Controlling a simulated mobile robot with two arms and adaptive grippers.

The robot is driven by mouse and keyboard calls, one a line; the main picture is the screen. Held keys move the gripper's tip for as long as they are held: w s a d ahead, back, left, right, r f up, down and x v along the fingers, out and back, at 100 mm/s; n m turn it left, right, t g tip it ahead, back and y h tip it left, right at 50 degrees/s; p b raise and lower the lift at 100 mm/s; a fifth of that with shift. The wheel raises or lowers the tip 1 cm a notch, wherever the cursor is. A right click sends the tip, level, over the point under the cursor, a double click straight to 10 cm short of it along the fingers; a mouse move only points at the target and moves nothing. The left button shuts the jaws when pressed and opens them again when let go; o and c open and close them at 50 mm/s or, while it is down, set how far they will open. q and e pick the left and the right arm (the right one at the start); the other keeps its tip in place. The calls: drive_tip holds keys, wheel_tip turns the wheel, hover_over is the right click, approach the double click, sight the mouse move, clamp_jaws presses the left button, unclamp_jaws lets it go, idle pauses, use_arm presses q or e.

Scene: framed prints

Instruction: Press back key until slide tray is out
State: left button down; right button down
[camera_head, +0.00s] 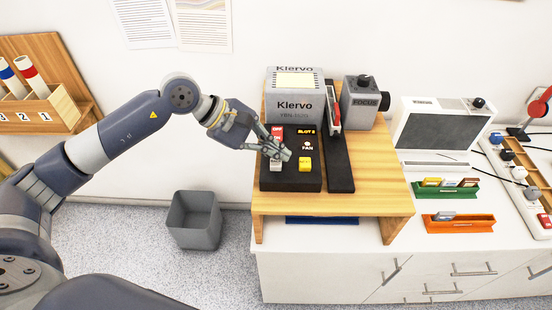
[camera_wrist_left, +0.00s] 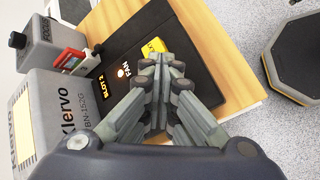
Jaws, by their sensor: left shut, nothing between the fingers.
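A grey Klervo slide projector (camera_head: 295,92) stands on a wooden stand, and its side shows in the left wrist view (camera_wrist_left: 62,112). In front of it is a black key panel (camera_head: 290,185) with a "SLOT 2" display (camera_head: 306,132), a "FAN" light, a red switch (camera_head: 277,132), a pale key (camera_head: 276,168) and a yellow key (camera_head: 305,164). A red and white slide tray part (camera_head: 334,108) sits at the projector's right side, above a long black rail (camera_head: 339,170). My left gripper (camera_head: 284,154) is shut and empty over the panel, fingertips close to the yellow key (camera_wrist_left: 153,46); contact cannot be told.
A grey focus unit (camera_head: 362,103) stands right of the projector. A small viewer screen (camera_head: 436,130), green rack (camera_head: 445,188) and orange rack (camera_head: 458,222) are on the white counter. A grey bin (camera_head: 194,220) stands on the floor.

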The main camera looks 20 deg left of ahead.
sight(276, 164)
use_arm(q)
drive_tip(key=shift+r+p, duration=0.9)
drive_tip(key=shift+r, duration=1.65)
